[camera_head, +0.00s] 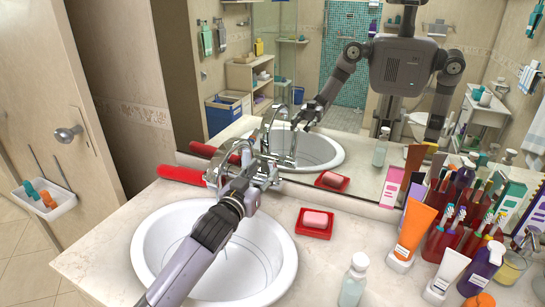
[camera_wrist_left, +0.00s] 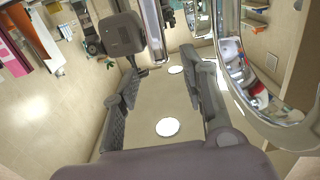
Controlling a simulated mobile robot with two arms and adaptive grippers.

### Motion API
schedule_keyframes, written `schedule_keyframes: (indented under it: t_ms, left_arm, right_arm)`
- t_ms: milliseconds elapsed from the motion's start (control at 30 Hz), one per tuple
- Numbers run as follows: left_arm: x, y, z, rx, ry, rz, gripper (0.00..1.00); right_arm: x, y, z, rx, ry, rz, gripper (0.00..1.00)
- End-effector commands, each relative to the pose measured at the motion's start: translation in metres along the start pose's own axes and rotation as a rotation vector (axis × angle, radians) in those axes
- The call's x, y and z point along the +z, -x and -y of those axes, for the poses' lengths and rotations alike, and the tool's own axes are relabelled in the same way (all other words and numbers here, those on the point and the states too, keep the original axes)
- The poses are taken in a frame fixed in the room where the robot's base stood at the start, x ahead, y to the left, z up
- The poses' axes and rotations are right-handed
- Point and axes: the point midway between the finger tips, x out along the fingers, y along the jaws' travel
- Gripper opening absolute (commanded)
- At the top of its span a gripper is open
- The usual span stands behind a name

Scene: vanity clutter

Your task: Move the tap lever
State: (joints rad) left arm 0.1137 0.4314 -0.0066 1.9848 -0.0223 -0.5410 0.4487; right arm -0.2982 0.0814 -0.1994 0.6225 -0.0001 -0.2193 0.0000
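The chrome tap (camera_head: 225,163) stands at the back of the white basin, in front of the mirror. A red bar-like lever (camera_head: 181,175) points left from beside the tap; I cannot tell exactly where it joins. My left gripper (camera_head: 262,177) is at the tap's right side and hides part of it. In the left wrist view, the two dark fingers (camera_wrist_left: 160,70) are well apart with nothing held between them. A large curved chrome surface (camera_wrist_left: 250,85) is close on the right there. I cannot tell whether a finger touches the tap. My right gripper is not in view.
The basin (camera_head: 145,250) lies under my left arm. A red soap dish (camera_head: 314,232) is right of it, with a clear bottle (camera_head: 354,280) in front. Tubes, brushes and bottles crowd the right counter, including an orange tube (camera_head: 412,232). The mirror (camera_head: 330,110) closes off the back.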

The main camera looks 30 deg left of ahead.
Motion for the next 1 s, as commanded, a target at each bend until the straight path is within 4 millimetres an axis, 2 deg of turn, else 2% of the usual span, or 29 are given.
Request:
schedule_keyframes:
  t_ms: [33,200,400,800,1000]
  left_arm:
    - [-0.003,-0.013,0.0,-0.001,0.0,0.0,0.4]
    - [-0.003,-0.044,0.0,0.0,0.0,0.0,0.4]
    - [-0.001,-0.065,0.0,0.0,0.0,0.0,0.4]
    - [0.0,-0.07,0.0,0.0,0.0,0.0,0.4]
    - [0.0,-0.07,0.0,0.0,0.0,0.001,0.27]
  right_arm:
    - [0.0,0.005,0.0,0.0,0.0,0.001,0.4]
    - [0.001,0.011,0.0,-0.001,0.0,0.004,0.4]
    - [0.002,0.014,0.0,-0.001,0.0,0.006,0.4]
    - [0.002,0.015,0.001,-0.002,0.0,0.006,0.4]
    - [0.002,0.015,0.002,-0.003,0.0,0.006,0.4]
